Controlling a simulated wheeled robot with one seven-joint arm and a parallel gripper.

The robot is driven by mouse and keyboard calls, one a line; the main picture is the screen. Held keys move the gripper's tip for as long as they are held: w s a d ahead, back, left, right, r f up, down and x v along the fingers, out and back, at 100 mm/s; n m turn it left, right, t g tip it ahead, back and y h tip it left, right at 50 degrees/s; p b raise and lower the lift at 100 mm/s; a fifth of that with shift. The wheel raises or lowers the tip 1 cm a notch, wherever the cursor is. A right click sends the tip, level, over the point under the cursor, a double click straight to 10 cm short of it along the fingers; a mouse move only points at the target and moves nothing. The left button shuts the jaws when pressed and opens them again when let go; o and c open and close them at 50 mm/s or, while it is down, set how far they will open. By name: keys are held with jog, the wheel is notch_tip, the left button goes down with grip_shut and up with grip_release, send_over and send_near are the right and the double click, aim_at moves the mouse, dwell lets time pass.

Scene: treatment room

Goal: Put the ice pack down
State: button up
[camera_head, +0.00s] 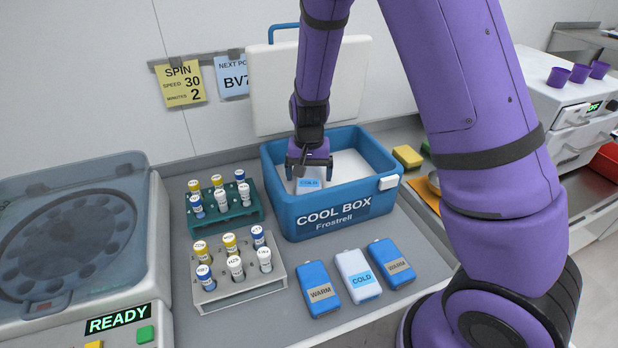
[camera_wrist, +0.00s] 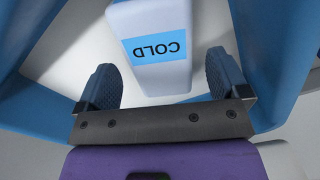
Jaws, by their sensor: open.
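A white ice pack (camera_head: 308,184) with a blue COLD label is inside the blue cool box (camera_head: 300,217), near its left end. In the wrist view the ice pack (camera_wrist: 155,68) lies between and beyond the fingertips, with gaps on both sides. My gripper (camera_head: 307,172) is open, pointing down into the box. In the wrist view my gripper (camera_wrist: 163,85) shows its two blue pads apart. My gripper hides part of the pack in the head view.
Two blue WARM packs (camera_head: 319,288) and a white COLD pack (camera_head: 357,277) lie in front of the box. A green tube rack (camera_head: 226,221) and a grey tube rack (camera_head: 240,289) stand to its left. The box's white lid (camera_head: 345,85) stands open behind it.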

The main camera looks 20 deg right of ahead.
aim_at(309, 178)
notch_tip(309, 178, up, 10)
jog(key=r, duration=0.1)
jog(key=s+d+r+n+t+y, duration=0.1)
jog(key=s+d+r, duration=0.1)
jog(key=s+r, duration=0.45)
jog(key=s+d+r+n+t, duration=0.1)
jog(key=s+d+r, duration=0.2)
jog(key=s+r, duration=0.35)
jog(key=s+d+r+n+t, duration=0.1)
jog(key=s+r, duration=0.2)
jog(key=s, duration=0.4)
jog(key=s+d+r+n+t+h, duration=0.1)
jog(key=s+r+t, duration=0.1)
jog(key=s+r, duration=0.2)
jog(key=s, duration=0.2)
jog(key=shift+s+d+r+n, duration=0.15)
jog(key=shift+s+d+n, duration=0.15)
jog(key=shift+s, duration=0.05)
